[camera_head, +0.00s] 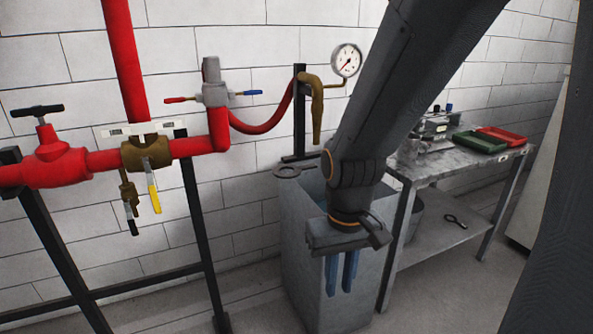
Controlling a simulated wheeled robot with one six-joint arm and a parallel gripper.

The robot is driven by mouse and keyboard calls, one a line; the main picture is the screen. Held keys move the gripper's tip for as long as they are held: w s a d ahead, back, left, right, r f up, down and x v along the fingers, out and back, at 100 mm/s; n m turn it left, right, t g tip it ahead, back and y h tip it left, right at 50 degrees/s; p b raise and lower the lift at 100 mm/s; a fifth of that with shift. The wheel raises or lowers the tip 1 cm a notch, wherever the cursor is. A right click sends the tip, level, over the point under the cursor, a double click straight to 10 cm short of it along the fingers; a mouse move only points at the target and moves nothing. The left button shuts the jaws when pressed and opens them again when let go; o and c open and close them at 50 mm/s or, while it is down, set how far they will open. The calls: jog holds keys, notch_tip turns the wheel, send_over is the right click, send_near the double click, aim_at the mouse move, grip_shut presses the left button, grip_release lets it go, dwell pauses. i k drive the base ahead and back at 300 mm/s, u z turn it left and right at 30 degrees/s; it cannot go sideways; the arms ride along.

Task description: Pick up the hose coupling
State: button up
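My gripper (341,277) hangs fingers-down in front of the grey tank. A narrow gap shows between its two blue fingers, and nothing is seen in it. I cannot single out the hose coupling for sure. A brass curved fitting (317,108) hangs at the end of the red hose (262,126), beside a black post. It is above and left of my gripper, well apart from it. My arm hides part of the tank and the table's left end.
The grey tank (292,240) stands open-topped, with a dark ringed tool (287,172) at its rim. The metal table (462,167) holds a green tray (479,143), a red tray (502,136) and metal devices. Red pipework (60,165) with valves stands at left. A pressure gauge (346,61) is behind.

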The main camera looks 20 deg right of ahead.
aim_at(210, 65)
jog(key=u, duration=2.15)
jog(key=i, duration=1.3)
jog(key=z, duration=2.5)
